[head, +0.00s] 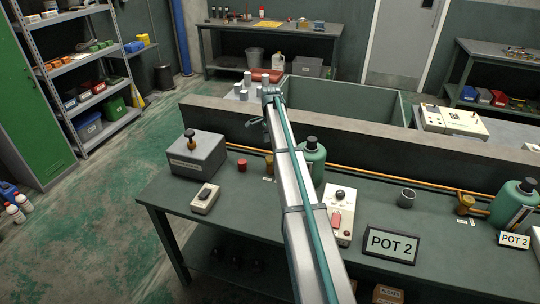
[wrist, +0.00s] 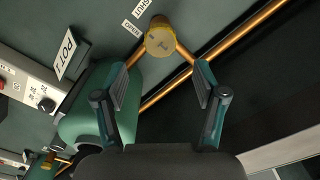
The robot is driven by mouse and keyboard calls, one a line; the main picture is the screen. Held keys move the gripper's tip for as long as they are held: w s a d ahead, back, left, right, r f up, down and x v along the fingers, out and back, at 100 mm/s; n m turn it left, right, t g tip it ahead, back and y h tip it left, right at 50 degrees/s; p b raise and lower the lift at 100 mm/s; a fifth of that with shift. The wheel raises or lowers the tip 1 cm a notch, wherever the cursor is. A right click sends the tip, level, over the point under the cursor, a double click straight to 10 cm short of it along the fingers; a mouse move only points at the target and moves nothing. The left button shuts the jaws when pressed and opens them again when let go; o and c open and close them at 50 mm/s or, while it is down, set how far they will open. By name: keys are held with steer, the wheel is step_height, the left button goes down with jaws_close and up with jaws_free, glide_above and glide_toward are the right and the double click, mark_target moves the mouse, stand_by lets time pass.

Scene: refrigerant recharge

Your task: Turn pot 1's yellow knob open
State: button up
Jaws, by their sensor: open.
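Pot 1's yellow knob (wrist: 160,40) is near the top centre of the wrist view, on a brass fitting with branches running down on both sides. Two small white labels lie beside it. My gripper (wrist: 160,78) is open, its two fingers spread and apart from the knob, which shows just beyond the gap between the tips. The green pot (wrist: 85,130) is at left in the wrist view, partly behind a finger.
A copper pipe (wrist: 235,45) runs diagonally near the right finger.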

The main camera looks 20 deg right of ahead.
mark_target(271, 158)
steer(key=shift+f+p, duration=0.95)
steer(key=shift+f, duration=2.65)
steer(key=c, duration=1.2)
steer(key=shift+o, duration=0.2)
